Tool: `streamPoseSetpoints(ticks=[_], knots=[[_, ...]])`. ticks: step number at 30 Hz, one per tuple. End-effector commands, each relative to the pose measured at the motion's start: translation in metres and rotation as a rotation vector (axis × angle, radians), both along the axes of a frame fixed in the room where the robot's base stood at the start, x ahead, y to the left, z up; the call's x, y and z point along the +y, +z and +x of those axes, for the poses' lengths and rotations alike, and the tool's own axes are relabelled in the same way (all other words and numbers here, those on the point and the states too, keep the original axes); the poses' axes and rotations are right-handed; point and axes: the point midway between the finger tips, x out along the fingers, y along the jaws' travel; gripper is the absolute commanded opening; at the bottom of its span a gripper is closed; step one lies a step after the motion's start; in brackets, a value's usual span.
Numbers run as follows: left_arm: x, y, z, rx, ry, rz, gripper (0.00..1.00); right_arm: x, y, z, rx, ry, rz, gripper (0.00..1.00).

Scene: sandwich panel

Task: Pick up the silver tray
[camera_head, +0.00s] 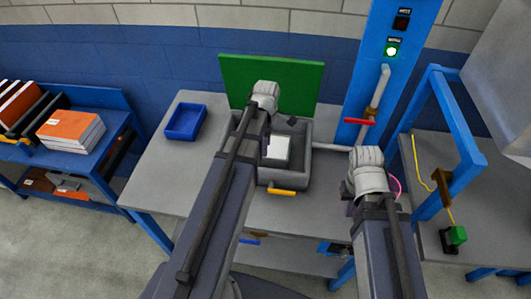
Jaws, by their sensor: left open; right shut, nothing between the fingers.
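A grey open box (297,172) with a raised green lid (300,84) and a yellow front handle stands on the grey table. Inside it lies a pale, flat, square piece (279,150); I cannot tell whether this is the silver tray, and no other clear silver tray shows. My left gripper (268,138) is over the left part of the box, open, its fingers mostly hidden by my arm and wrist. My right gripper (352,190) is apart from the box, to its right by the table's edge, shut and empty, its fingers largely hidden by the wrist.
A blue bin (186,121) sits left of the box. A blue post (387,50) with a lit green button and a red-handled pipe (360,122) stands behind right. A blue frame (440,140) rises at right. A shelf (92,108) with orange-covered books stands at left.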

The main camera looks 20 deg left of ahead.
Motion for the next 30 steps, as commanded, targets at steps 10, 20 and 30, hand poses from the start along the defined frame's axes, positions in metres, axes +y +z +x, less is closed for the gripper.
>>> streamPoseSetpoints(ticks=[10,20,30], knots=[[0.005,-0.01,0.001,-0.001,0.049,-0.002,0.47,0.0,-0.01,0.0,0.0,0.0,0.0,0.0],[0.006,-0.028,0.001,-0.001,0.047,-0.002,0.47,0.0,-0.028,0.0,0.0,0.0,0.0,0.0],[0.009,-0.05,-0.001,-0.001,0.047,-0.002,0.47,0.0,-0.05,0.0,0.0,0.0,0.0,0.0]])
